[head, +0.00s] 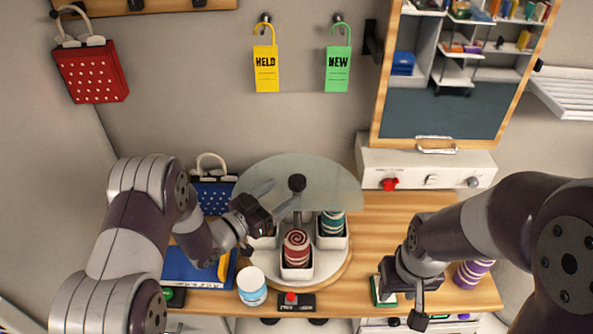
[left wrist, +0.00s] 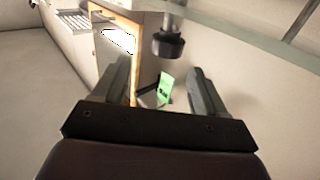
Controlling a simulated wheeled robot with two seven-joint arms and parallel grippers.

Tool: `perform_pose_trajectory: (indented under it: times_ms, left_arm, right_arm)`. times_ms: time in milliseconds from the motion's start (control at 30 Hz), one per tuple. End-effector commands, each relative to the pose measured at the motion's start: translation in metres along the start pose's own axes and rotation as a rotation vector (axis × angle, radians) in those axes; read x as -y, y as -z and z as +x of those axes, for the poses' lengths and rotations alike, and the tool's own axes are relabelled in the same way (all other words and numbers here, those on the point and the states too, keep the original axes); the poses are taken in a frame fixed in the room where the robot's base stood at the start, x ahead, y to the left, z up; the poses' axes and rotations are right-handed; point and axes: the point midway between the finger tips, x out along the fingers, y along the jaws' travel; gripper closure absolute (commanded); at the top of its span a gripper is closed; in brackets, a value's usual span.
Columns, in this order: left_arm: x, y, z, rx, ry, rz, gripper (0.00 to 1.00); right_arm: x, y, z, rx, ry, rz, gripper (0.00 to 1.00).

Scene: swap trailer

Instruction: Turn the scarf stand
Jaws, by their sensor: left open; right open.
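The scarf stand is a round turntable (head: 338,272) with white bins under a round glass top (head: 335,183). A red spiral scarf (head: 295,246) sits in the front bin and a teal striped scarf (head: 332,224) in the bin at right. A dark knob (head: 297,183) stands up at the stand's middle; a dark knob also shows in the left wrist view (left wrist: 168,45). My left gripper (head: 274,197) is open beside the knob, its fingers toward it, nothing held. My right gripper (head: 402,306) is open, pointing down over the counter's right part.
A white-lidded jar (head: 252,284), blue folder (head: 190,268) and blue bag (head: 213,190) are left of the stand. A purple striped scarf (head: 470,272) lies right, behind my right arm. Yellow HELD (head: 265,68) and green NEW (head: 338,69) tags hang on the wall.

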Motion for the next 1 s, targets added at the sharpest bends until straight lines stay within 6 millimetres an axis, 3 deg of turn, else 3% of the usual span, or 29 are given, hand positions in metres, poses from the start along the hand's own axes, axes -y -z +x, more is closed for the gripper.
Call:
perform_pose_trajectory:
  times_ms: [100,300,700,900,933,1000]
  left_arm:
    - [-0.001,0.004,0.030,0.000,-0.002,0.000,0.28]
    - [0.000,0.002,0.061,0.001,0.001,0.000,0.28]
    - [0.001,0.000,0.070,0.001,0.002,0.001,0.28]
    - [0.001,0.000,0.070,0.001,0.003,0.001,0.93]
    - [0.001,0.000,0.070,0.001,0.003,0.001,1.00]
    - [0.001,-0.001,0.070,0.000,-0.003,0.001,1.00]
  right_arm:
    - [0.000,0.002,-0.015,0.000,0.000,0.000,0.57]
    - [0.000,0.003,-0.024,0.000,0.000,0.000,0.57]
    - [0.000,0.003,-0.025,0.000,0.000,0.000,0.57]
    - [0.000,0.003,-0.025,0.000,0.000,0.000,0.57]
    - [0.000,0.003,-0.025,0.000,0.000,0.000,0.57]
    - [0.000,0.003,-0.022,0.000,0.000,0.000,0.57]
